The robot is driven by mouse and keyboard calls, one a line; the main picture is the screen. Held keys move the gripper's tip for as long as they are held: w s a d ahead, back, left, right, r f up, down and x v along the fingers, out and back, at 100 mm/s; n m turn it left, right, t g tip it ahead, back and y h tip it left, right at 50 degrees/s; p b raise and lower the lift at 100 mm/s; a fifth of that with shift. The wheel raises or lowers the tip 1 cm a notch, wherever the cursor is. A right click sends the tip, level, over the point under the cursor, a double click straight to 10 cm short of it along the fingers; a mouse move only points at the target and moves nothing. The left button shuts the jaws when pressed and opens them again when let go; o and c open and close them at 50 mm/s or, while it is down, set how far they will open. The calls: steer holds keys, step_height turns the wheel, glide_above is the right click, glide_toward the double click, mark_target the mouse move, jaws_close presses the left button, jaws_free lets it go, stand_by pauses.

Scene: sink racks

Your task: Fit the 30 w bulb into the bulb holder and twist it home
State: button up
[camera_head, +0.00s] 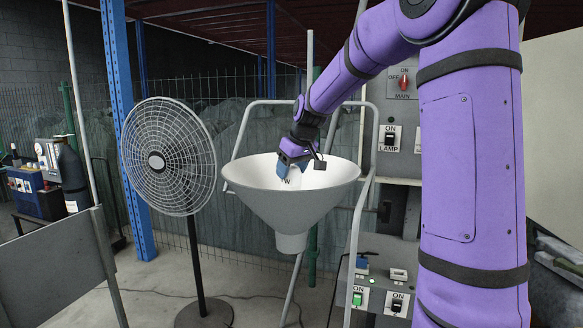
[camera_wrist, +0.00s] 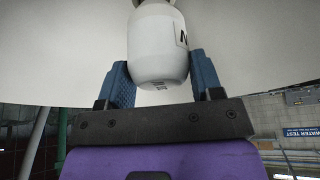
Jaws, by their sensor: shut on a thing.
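The white bulb (camera_wrist: 157,52) is between the two blue fingers of my gripper (camera_wrist: 162,85) in the wrist view. My gripper is shut on it. In the head view, my gripper (camera_head: 290,172) reaches down into a wide white cone-shaped shade (camera_head: 292,203), and part of the bulb (camera_head: 293,181) with a "W" on it shows below the fingers. The bulb's far end runs out of the top of the wrist view. The bulb holder is not visible; I cannot tell whether the bulb touches it.
A standing fan (camera_head: 165,157) is left of the shade. A panel with a lamp switch (camera_head: 389,138) and a red main switch (camera_head: 403,81) stands right, behind my arm. A lower box with switches (camera_head: 377,298) is below. A grey metal frame (camera_head: 240,133) surrounds the shade.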

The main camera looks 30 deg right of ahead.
steer(key=shift+f, duration=0.55)
steer(key=o, duration=1)
steer(key=v, duration=1)
steer(key=shift+s+r, duration=0.15)
steer(key=shift+r, duration=0.25)
